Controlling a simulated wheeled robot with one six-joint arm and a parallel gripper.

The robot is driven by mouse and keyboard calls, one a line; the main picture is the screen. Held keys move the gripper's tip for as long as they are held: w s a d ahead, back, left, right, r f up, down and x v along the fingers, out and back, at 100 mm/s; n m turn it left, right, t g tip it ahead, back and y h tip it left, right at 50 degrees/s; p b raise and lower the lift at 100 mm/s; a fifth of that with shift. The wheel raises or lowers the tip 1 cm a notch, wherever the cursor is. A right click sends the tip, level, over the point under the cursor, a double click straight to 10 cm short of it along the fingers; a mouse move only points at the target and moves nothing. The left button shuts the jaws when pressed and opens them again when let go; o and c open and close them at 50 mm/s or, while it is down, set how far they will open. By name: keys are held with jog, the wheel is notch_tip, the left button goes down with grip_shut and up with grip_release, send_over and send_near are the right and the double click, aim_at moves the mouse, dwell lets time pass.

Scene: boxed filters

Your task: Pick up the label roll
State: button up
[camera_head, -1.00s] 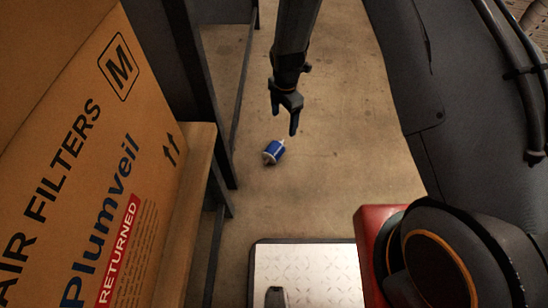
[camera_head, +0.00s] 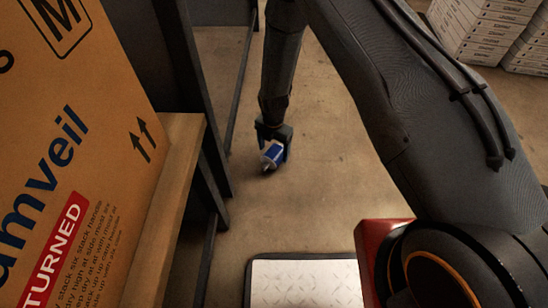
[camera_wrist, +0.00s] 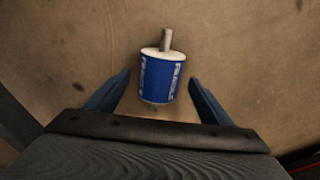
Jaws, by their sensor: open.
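The label roll (camera_head: 271,155) is a small blue and white cylinder with a grey core sticking out of its ends. It lies on the floor, and it also shows in the wrist view (camera_wrist: 161,76), where white lettering is on its blue side. My gripper (camera_head: 273,148) is low at the roll, its jaws open. In the wrist view my gripper's two blue fingers (camera_wrist: 158,84) stand to the left and right of the roll, with a gap on each side. The roll's near end lies between the fingers and its far end reaches beyond the tips.
A dark-framed rack with a wooden shelf (camera_head: 165,190) stands close on the left and holds a large cardboard filter box (camera_head: 85,150). A metal plate (camera_head: 305,283) lies at the bottom. White boxes (camera_head: 490,30) are stacked at the far right. The floor right of the roll is clear.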

aim_at(274, 151)
notch_tip(274, 151, down, 4)
jog(key=shift+w+b, duration=0.1)
jog(key=shift+b, duration=1)
jog(key=shift+r, duration=0.1)
jog(key=c, duration=1.6)
